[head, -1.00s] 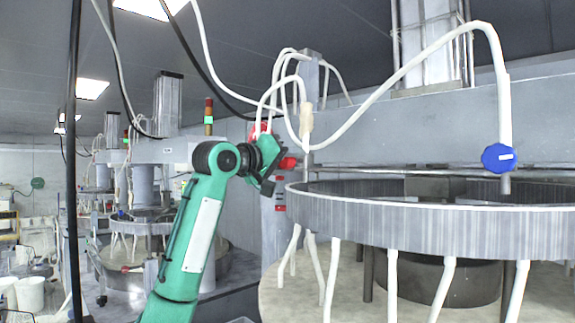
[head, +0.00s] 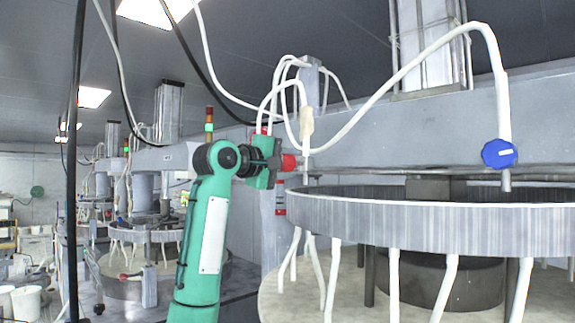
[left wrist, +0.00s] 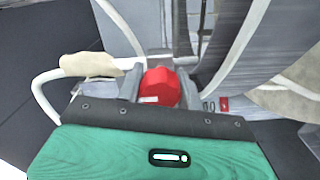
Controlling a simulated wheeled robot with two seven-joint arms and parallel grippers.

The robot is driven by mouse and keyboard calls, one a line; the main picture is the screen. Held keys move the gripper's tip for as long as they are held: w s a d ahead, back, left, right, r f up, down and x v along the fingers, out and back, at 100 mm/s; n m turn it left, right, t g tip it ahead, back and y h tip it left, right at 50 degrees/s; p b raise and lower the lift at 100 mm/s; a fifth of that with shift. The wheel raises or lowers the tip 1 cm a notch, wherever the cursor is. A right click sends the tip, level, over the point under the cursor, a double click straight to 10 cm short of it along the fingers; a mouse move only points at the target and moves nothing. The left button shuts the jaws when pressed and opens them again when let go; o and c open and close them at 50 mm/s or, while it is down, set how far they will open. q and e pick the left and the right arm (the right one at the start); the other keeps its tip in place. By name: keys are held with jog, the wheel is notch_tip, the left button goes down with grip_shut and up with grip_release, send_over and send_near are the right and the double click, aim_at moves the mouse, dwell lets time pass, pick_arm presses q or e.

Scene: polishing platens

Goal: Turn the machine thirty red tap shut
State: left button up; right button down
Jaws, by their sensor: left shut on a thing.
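The red tap (head: 289,162) is on the grey machine, left of the big round platen. It also shows in the left wrist view (left wrist: 160,86), between the two grey fingers. My left gripper (head: 280,163), on its green arm, is shut on the red tap, with one finger on each side of it. The gripper partly hides the tap and the pipe behind it in the head view. My right gripper is in neither view.
A wide grey ring platen (head: 420,221) with white hoses stands close on the right. A blue tap (head: 499,154) hangs from a white hose above it. A black vertical cable (head: 73,200) is at the left. More machines stand further back.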

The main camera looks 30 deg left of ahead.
pick_arm(q)
jog(key=shift+r, duration=0.1)
jog(key=o, duration=1)
jog(key=shift+w+d, duration=0.3)
